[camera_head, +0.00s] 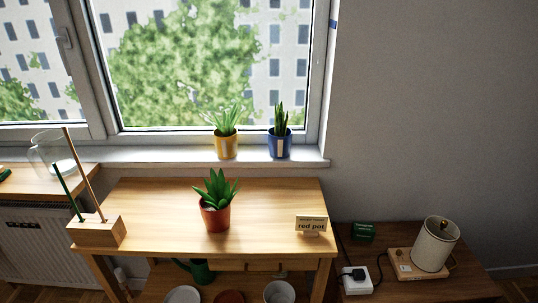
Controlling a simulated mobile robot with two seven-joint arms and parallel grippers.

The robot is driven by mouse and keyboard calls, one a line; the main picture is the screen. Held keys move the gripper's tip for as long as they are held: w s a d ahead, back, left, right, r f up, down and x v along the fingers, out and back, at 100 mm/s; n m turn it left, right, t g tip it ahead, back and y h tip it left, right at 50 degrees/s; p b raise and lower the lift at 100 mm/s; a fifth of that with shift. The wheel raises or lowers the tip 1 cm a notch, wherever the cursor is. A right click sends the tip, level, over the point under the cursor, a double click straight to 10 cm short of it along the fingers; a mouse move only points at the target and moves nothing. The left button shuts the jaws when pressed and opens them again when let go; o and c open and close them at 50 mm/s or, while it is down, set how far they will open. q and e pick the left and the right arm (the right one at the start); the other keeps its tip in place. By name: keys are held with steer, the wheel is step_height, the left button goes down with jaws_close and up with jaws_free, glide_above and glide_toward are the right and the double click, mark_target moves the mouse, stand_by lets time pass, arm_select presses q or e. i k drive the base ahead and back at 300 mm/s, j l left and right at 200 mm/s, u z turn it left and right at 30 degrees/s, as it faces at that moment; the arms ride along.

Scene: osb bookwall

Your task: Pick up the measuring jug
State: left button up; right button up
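A clear, wide-mouthed vessel (45,150) stands at the far left on a wooden surface, near the window. It may be the measuring jug, but I see no markings or handle clearly. Something white shows at its lower right. No other thing in view looks like a jug for measuring. Neither of my grippers is in view.
A wooden table (150,200) holds the stick block (97,230), a potted plant (215,212) and a "red pot" sign (311,225). Two potted plants stand on the sill. Bowls and a green watering can (197,271) are below. A lamp (436,244) stands right.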

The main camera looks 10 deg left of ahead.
mark_target(52, 146)
steer(key=u, duration=1.8)
steer(key=i+l+u, duration=0.2)
steer(key=u, duration=0.3)
steer(key=i+l+u, duration=0.15)
steer(key=u, duration=0.35)
steer(key=i+l+u, duration=0.1)
steer(key=l+u, duration=0.4)
steer(key=j, duration=0.1)
